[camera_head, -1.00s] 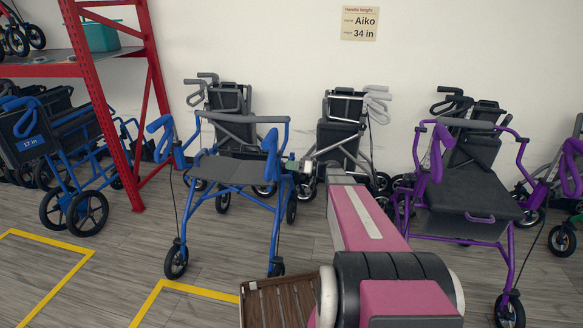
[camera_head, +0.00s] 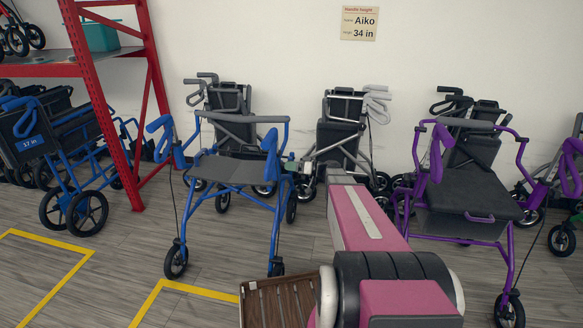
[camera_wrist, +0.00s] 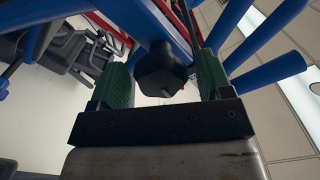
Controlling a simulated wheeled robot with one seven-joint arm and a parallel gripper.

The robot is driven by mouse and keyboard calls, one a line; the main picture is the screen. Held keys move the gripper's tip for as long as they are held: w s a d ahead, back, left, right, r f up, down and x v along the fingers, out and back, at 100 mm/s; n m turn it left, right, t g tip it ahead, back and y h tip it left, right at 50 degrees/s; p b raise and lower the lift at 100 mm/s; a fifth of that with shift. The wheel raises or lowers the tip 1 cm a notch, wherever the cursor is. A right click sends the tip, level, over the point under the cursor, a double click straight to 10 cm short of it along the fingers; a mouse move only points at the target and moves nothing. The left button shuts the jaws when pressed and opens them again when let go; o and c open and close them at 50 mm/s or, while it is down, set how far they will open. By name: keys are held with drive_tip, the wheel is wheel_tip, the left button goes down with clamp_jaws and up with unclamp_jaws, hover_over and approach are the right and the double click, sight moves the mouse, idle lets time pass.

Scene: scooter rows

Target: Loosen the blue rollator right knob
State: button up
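The blue rollator (camera_head: 236,172) stands left of centre in the head view, with a dark seat and blue handles. In the wrist view a black knob (camera_wrist: 160,72) sits under a blue frame tube (camera_wrist: 160,22). My gripper (camera_wrist: 162,64) has one green finger on each side of this knob. The fingers stand apart, and narrow gaps seem to show beside the knob, so it looks open around it. In the head view my gripper (camera_head: 292,167) is small, beside the rollator's right side, and its fingers are hard to make out there.
A purple rollator (camera_head: 470,190) stands on the right. Grey rollators (camera_head: 346,130) stand against the wall behind. A red shelf rack (camera_head: 104,110) and another blue rollator (camera_head: 70,150) are on the left. Yellow floor lines (camera_head: 60,245) mark the open front floor.

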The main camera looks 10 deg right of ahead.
drive_tip(key=shift+d, duration=0.1)
drive_tip(key=v, duration=1)
drive_tip(key=shift+s+d, duration=0.15)
drive_tip(key=shift+d, duration=0.1)
drive_tip(key=s+a+f+m+g+h, duration=0.3)
drive_tip(key=s+a+f+g+h, duration=0.25)
drive_tip(key=s+a, duration=0.35)
drive_tip(key=s+a+f+m+h, duration=0.1)
drive_tip(key=s+m+h, duration=0.1)
drive_tip(key=s+h, duration=0.3)
drive_tip(key=s+a+f+m+g+h, duration=0.1)
drive_tip(key=s+m+h, duration=0.1)
drive_tip(key=s+h, duration=0.3)
drive_tip(key=shift+s+f+h, duration=0.3)
drive_tip(key=shift+s+h, duration=0.05)
drive_tip(key=shift+h, duration=0.2)
